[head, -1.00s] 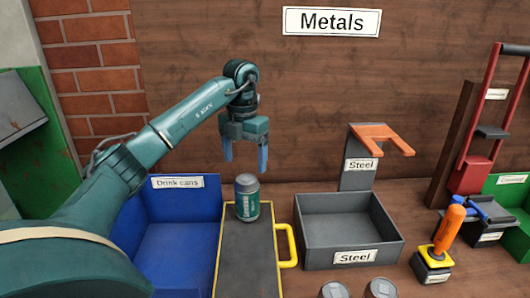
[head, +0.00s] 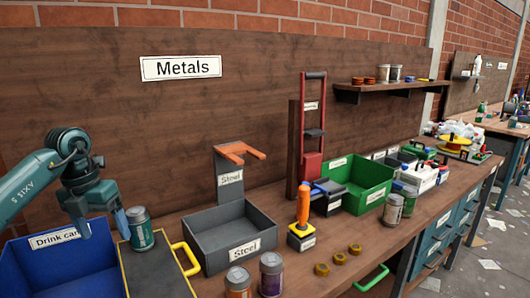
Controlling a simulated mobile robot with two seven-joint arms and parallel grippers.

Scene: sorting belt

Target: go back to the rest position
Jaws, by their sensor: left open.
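My left gripper (head: 103,230) is at the lower left of the head view. It is open, pointing down, with nothing between its fingers. A green can with a grey top (head: 140,233) stands upright on the dark, yellow-edged board (head: 158,272), just right of the gripper's right finger in the picture. I cannot tell whether they touch. My right gripper is not in view.
A blue "Drink cans" bin (head: 62,275) stands below the gripper. A grey "Steel" bin (head: 235,252) is right of the board. Jars (head: 271,275), an orange-handled tool (head: 303,205) and a green crate (head: 368,190) stand further right.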

